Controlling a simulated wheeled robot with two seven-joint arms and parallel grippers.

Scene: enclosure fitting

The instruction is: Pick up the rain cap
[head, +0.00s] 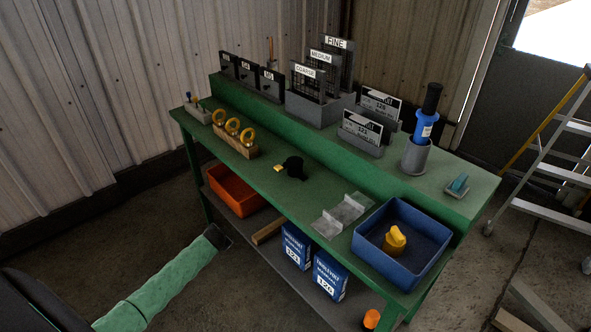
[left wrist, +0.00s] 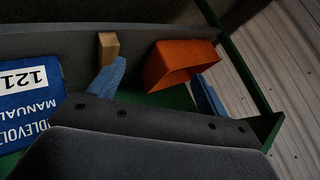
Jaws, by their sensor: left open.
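I cannot tell for certain which piece is the rain cap. A black rounded piece with a small yellow part (head: 294,167) lies mid-bench. A grey bent sheet piece (head: 342,214) lies to its right. A yellow knob-like piece (head: 394,241) stands in the blue bin (head: 366,247). My left gripper (head: 222,239) is in front of the bench, low, near the lower shelf and apart from these pieces. In the left wrist view its two blue fingers (left wrist: 158,88) are spread with nothing held between them. My right gripper is not in view.
The lower shelf holds an orange bin (head: 238,190), a wooden block (head: 267,231) and two blue manuals (head: 296,246). On the green bench (head: 235,165) stand yellow rings on a wooden block (head: 234,138), labelled racks (head: 318,95) and a blue-black tool (head: 426,115). A ladder (head: 553,150) stands right.

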